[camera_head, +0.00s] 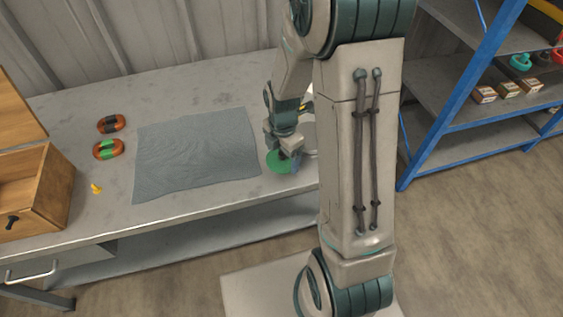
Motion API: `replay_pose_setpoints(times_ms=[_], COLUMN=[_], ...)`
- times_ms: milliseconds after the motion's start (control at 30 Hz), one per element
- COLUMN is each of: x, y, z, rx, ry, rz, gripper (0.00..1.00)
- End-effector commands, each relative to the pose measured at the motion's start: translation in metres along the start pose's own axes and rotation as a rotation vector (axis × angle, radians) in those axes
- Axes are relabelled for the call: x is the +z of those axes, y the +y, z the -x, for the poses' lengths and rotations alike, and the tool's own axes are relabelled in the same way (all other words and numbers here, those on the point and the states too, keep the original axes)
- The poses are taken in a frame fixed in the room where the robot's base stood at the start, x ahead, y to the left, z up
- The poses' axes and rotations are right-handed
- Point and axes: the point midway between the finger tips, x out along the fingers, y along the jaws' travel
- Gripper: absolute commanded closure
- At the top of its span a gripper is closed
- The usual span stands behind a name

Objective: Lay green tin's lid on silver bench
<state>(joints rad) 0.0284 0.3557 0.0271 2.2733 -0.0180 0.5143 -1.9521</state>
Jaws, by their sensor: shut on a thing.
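The silver bench (60,118) runs along the wall, with a wide grey top. A round green lid (279,162) shows at the right part of the bench, near its front edge. My gripper (287,153) is directly over the lid and is shut on it, with the fingers small and partly hidden. I cannot tell whether the lid touches the bench or something beneath it. The body of the green tin is not clearly visible; my arm covers part of that area.
A grey cloth (196,152) lies flat left of my gripper. Two orange-brown oval objects, one with a green band (108,149) and one with a dark band (111,123), a small yellow piece (96,188) and an open wooden box (50,190) are farther left. A blue shelf rack (450,95) stands right.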

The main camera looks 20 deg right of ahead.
Motion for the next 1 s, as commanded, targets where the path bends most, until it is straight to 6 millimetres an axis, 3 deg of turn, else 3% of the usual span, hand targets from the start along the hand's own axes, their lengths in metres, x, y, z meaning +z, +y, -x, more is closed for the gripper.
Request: replay_pose_setpoints(times_ms=[400, 800, 833, 867, 900, 1000], x=[-0.001, 0.0, 0.0, 0.0, 0.0, 0.0], y=[0.0, 0.001, 0.001, 0.001, 0.001, 0.001], z=[-0.042, -0.048, -0.048, -0.047, -0.046, -0.046], rx=[0.0, 0.001, 0.001, 0.001, 0.001, 0.001], ry=[0.0, -0.001, -0.001, -0.001, -0.001, -0.001], rz=[0.0, 0.0, 0.0, 0.001, 0.0, 0.0], gripper=[0.39, 0.39, 0.14, 0.05, 0.0, 0.0])
